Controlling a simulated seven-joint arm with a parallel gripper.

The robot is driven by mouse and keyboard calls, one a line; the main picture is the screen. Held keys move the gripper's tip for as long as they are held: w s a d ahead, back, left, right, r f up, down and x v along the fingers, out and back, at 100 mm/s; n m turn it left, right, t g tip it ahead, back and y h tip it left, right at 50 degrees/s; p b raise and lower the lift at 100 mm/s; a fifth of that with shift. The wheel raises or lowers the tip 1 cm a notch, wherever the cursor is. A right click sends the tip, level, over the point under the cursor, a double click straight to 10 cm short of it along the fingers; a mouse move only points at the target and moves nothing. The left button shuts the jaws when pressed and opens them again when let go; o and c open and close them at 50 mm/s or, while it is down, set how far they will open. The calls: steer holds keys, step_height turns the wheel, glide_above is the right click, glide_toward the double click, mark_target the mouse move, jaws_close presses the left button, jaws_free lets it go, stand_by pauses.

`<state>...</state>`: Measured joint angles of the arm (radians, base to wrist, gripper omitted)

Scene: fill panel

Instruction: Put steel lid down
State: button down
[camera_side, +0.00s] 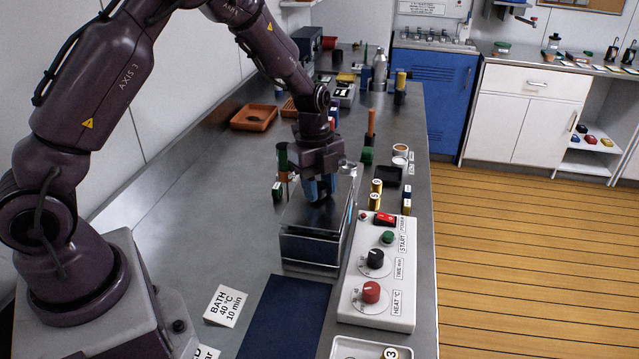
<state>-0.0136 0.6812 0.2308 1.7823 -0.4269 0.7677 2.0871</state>
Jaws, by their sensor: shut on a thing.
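My gripper (321,194) points down over the steel bath (309,250) in the middle of the bench. It is shut on the steel lid (303,217), a flat grey plate at the top of the bath. The grip point on the lid is mostly hidden by the blue fingers. The lid lies over the bath opening, roughly level. I cannot tell whether it touches the rim all round or sits slightly above it.
A control panel (378,270) with red, black and green knobs stands right of the bath. A dark blue mat (284,318) lies in front. A bath card (227,306) stands at left. Small bottles and an orange tray (253,117) are behind.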

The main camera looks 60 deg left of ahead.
steer(key=shift+f, duration=0.35)
steer(key=c, duration=0.8)
jaws_free()
step_height(320, 180, up, 13)
steer(key=a, duration=0.2)
steer(key=s+d+r+n+t, duration=0.3)
steer(key=s+d+r+n, duration=0.2)
steer(key=s+r+n, duration=0.5)
steer(key=shift+s+d+n+t+y, duration=0.3)
steer(key=shift+s+d+n+t, duration=0.15)
steer(key=shift+s+n, duration=1.2)
steer(key=shift+s+d+n+t+y, duration=0.35)
steer(key=shift+s+n, duration=0.65)
steer(key=shift+s, duration=1.2)
steer(key=shift+s+d+n+t+y, duration=0.25)
steer(key=shift+s+d+n+t, duration=0.25)
steer(key=shift+s+n, duration=1.15)
steer(key=shift+s+r+m, duration=0.1)
steer(key=shift+s+m, duration=0.2)
